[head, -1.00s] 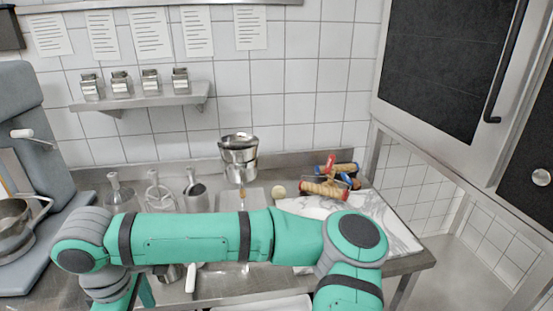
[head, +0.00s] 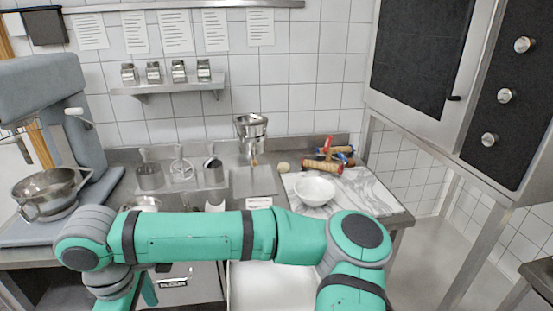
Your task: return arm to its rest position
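My arm (head: 195,238) lies folded across the lower part of the head view, in front of the steel counter. Its elbow is at the right and its wrist side at the lower left. My gripper is not visible; the arm runs out of the picture at the bottom left.
A white bowl (head: 314,190) stands on a marble slab (head: 372,192) near rolling pins (head: 322,166). A mixer with a steel bowl (head: 50,190) stands at the left. Below the counter is an open drawer (head: 268,287). An oven (head: 425,60) is at the right; floor shows beneath it.

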